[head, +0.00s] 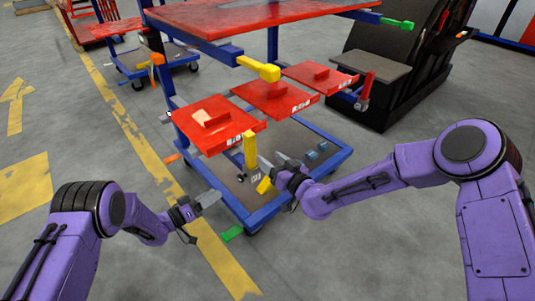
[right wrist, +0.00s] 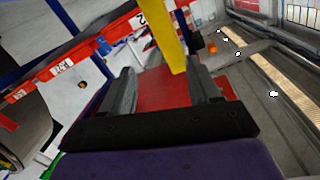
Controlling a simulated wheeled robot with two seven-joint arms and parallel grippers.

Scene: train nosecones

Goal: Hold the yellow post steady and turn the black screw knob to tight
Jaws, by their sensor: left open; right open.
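The yellow post (head: 250,150) stands upright at the front of the cart, by the left red panel's front edge. In the right wrist view the yellow post (right wrist: 170,32) comes down from the top, its lower end near the right-hand finger. My right gripper (head: 272,165) is open just right of the post; its fingers (right wrist: 164,82) hold nothing that I can see. My left gripper (head: 203,215) is open and empty, in front and left of the cart. A small dark piece (head: 240,179) lies near the post's foot; I cannot tell whether it is the black screw knob.
The cart has a blue frame (head: 305,180) and red panels (head: 219,122) under a red top (head: 250,12). A yellow-tipped bar (head: 260,69) juts forward above. A black rack (head: 400,65) stands behind right.

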